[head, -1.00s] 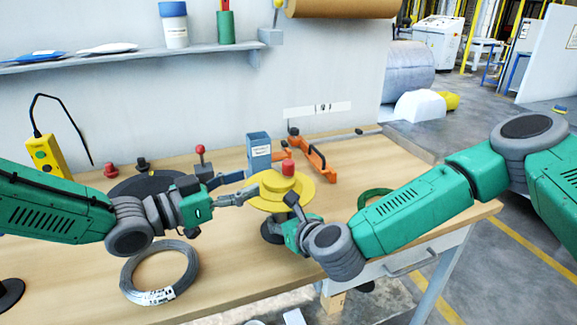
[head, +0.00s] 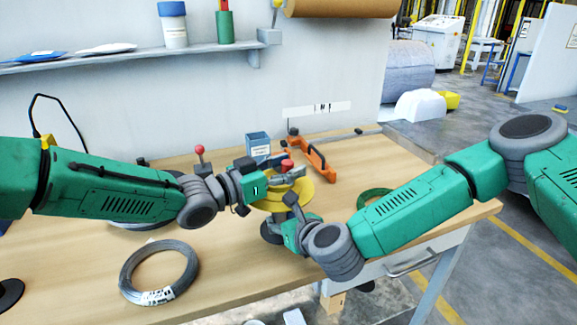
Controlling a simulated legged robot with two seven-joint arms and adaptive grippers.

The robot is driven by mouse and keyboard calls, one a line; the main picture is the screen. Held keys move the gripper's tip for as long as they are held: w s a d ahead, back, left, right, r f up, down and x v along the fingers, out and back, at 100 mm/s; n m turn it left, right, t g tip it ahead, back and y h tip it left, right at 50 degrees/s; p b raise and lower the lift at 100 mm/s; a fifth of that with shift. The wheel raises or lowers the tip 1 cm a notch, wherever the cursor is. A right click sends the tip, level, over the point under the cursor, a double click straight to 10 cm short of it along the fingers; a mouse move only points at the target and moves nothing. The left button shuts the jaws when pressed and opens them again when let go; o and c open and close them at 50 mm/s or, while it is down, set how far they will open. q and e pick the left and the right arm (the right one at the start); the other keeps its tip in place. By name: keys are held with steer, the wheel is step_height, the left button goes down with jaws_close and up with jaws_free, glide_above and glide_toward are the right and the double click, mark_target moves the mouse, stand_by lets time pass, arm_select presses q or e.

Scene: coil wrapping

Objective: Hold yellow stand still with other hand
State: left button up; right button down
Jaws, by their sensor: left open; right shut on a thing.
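The yellow stand (head: 273,205) is a round flanged spool on a dark base near the front of the table, with a red knob (head: 287,165) on top. My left gripper (head: 298,174) is open over the top of the stand, its fingers close to the red knob and hiding part of the yellow hub. Whether it touches cannot be told. My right gripper (head: 292,206) is at the stand's front right edge and is shut on the yellow stand; its fingertips are partly hidden by its own body.
A grey wire coil (head: 160,272) lies at the front left of the table. A blue bin (head: 259,145) and an orange clamp-like tool (head: 312,157) stand behind the yellow stand. A green coil (head: 374,197) lies at right, partly behind my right arm.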

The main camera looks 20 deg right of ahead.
arm_select(q)
jaws_close()
steer(key=shift+s+d+r+n+t+y, duration=0.1)
steer(key=shift+n+t+y, duration=0.25)
steer(key=shift+n+t, duration=0.4)
steer(key=shift+r+n+t+y, duration=0.1)
steer(key=shift+n+t+y, duration=0.3)
steer(key=shift+t, duration=0.65)
steer(key=shift+f, duration=0.1)
steer(key=shift+n+t+y, duration=0.25)
steer(key=shift+n+t, duration=0.1)
steer(key=shift+t, duration=0.05)
jaws_free()
steer(key=shift+f, duration=0.1)
